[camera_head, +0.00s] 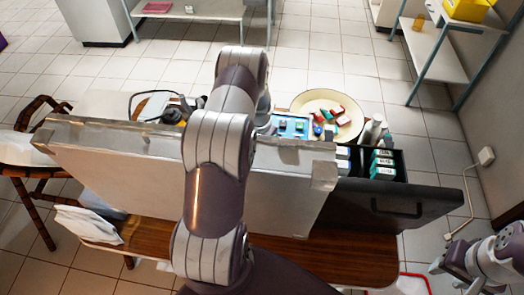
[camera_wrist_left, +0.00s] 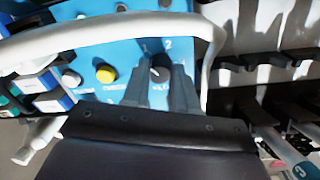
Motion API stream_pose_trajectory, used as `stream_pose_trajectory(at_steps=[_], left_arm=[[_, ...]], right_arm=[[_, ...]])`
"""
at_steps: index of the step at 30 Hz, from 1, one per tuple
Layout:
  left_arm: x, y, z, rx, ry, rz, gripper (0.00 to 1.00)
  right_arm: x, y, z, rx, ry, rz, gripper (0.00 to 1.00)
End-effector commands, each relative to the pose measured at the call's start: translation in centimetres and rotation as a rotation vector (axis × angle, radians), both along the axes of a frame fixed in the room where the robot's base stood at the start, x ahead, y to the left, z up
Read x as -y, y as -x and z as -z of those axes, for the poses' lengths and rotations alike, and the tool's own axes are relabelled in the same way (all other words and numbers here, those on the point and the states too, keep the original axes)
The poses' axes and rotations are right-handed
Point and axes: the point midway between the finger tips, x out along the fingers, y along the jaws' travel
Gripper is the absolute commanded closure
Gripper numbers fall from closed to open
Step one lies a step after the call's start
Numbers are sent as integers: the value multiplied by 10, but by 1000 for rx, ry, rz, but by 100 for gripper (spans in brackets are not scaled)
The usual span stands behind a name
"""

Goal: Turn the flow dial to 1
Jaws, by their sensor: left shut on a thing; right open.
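The flow dial (camera_wrist_left: 160,72) is a dark round knob on a blue panel (camera_wrist_left: 125,55), with the printed figures 1 and 2 above it in the left wrist view. A small pale mark shows on the knob; I cannot tell which figure it points at. My left gripper (camera_wrist_left: 160,82) is shut on the dial, one finger on each side. In the head view my left arm hides this gripper and the dial; part of the blue panel (camera_head: 290,126) shows right of the arm. My right gripper (camera_head: 439,265) is open and empty at the lower right, away from the case.
A yellow button (camera_wrist_left: 105,74) and other knobs sit near the dial. A pale hose (camera_wrist_left: 100,28) arches over the panel. The grey open case (camera_head: 120,165) stands on a wooden table (camera_head: 350,258). A round plate (camera_head: 318,97) with coloured pieces and a black drawer (camera_head: 395,205) are beside it.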

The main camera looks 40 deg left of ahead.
Motion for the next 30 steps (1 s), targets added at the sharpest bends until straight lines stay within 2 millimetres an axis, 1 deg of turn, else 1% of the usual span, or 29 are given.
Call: stream_pose_trajectory(at_steps=[1, 9, 23, 24, 26, 30], left_arm=[[0, 0, 2, 1, 0, 18, 100], [0, 0, 1, 3, 3, 87, 100], [0, 0, 0, 2, 4, 98, 100], [0, 0, 0, 2, 4, 98, 66], [0, 0, 0, 2, 4, 98, 47], [0, 0, 0, 2, 4, 98, 47]], right_arm=[[0, 0, 4, 0, 0, 0, 57], [0, 0, 9, 0, 0, 0, 57], [0, 0, 9, 0, 0, 0, 57], [0, 0, 9, 0, 0, 0, 57], [0, 0, 9, 0, 0, 0, 57], [0, 0, 9, 0, 0, 0, 57]])
